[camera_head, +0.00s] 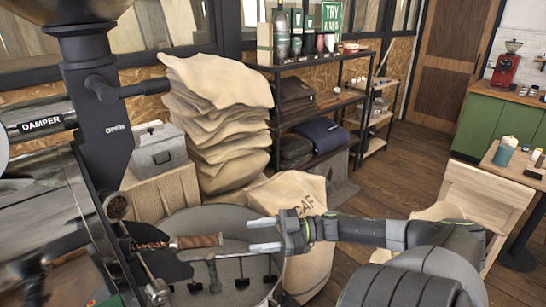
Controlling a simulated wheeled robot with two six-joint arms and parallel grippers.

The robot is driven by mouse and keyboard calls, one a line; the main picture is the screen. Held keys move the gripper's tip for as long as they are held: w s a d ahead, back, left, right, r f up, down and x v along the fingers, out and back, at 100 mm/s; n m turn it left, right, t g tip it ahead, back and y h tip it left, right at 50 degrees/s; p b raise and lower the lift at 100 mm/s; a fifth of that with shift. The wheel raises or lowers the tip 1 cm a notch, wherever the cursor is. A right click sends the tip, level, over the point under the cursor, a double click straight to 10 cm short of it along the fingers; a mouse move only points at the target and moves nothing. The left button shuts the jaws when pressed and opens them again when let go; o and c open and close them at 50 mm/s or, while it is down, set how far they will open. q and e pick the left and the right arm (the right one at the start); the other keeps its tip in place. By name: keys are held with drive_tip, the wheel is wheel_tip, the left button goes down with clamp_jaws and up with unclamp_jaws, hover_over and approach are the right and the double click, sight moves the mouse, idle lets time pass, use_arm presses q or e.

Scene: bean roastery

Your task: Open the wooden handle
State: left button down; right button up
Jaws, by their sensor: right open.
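The wooden handle (198,241) is a brown grip with a metal stem. It lies roughly level at the front of the dark roaster (45,190), above the round cooling tray (222,218). My right gripper (262,235) comes in from the right, with its two pale fingers pointing left toward the free end of the handle. Its fingers are open and empty, and a gap shows between them and the handle. The depth of that gap is hard to tell. My left gripper is not in view.
Stirring paddles (240,281) stand in the tray below the handle. A printed sack (312,270) stands right of the tray, partly behind my right arm. Stacked sacks (215,120) and a black shelf (325,100) stand behind. Wooden floor is open at the back right.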

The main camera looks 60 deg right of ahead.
drive_tip(key=shift+v, duration=1.7)
